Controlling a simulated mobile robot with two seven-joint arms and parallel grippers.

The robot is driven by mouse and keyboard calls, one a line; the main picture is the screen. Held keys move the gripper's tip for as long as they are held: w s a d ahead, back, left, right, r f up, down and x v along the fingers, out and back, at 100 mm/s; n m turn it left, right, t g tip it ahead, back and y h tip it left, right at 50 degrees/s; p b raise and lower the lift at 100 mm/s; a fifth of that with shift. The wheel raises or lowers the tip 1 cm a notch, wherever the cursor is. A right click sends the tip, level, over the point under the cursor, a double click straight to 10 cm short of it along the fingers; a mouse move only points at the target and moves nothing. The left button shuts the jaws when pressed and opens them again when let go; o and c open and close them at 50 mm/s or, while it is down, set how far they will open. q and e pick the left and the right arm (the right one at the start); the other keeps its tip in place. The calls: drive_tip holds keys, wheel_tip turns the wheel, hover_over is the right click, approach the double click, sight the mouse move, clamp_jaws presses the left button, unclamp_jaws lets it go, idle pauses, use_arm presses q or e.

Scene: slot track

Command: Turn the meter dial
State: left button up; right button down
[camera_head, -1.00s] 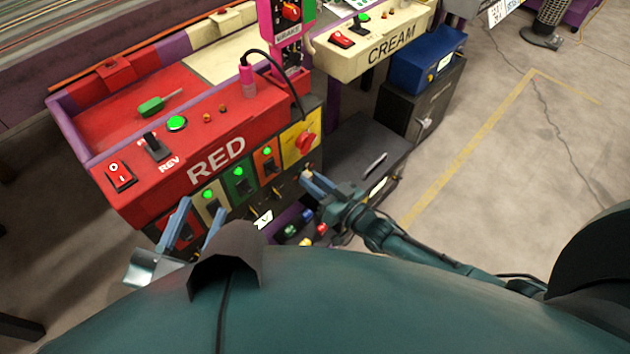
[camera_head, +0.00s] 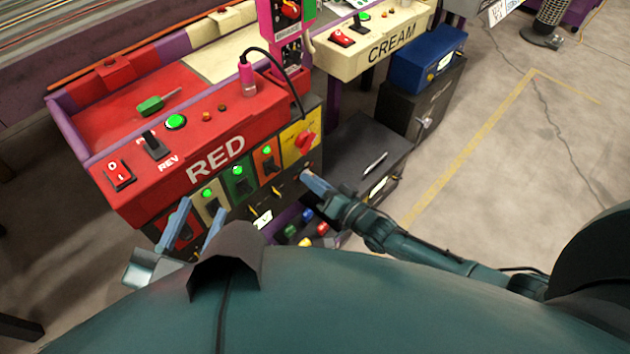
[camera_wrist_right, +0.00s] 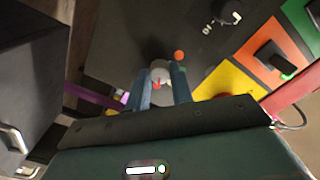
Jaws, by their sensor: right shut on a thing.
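The meter dial seems to be the small pale round knob (camera_wrist_right: 160,73) on the dark lower front of the red control box, between my right fingertips in the right wrist view. My right gripper (camera_wrist_right: 163,80) is shut on it. In the head view my right gripper (camera_head: 308,177) reaches the dark panel just below the yellow plate, and its fingers cover the dial. My left gripper (camera_head: 197,215) is open and empty in front of the box's lower left front.
The red control box (camera_head: 218,155) carries green buttons, switches and a red rotary knob (camera_head: 305,141) on a yellow plate. A dark cabinet (camera_head: 365,150) stands to the right. A tray of coloured caps (camera_head: 305,230) lies below my right gripper. The floor farther right is open.

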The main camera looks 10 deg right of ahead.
drive_tip(key=c, duration=1.2)
unclamp_jaws()
drive_tip(key=shift+c, duration=0.2)
drive_tip(key=shift+s+d, duration=0.1)
drive_tip(key=shift+s, duration=0.05)
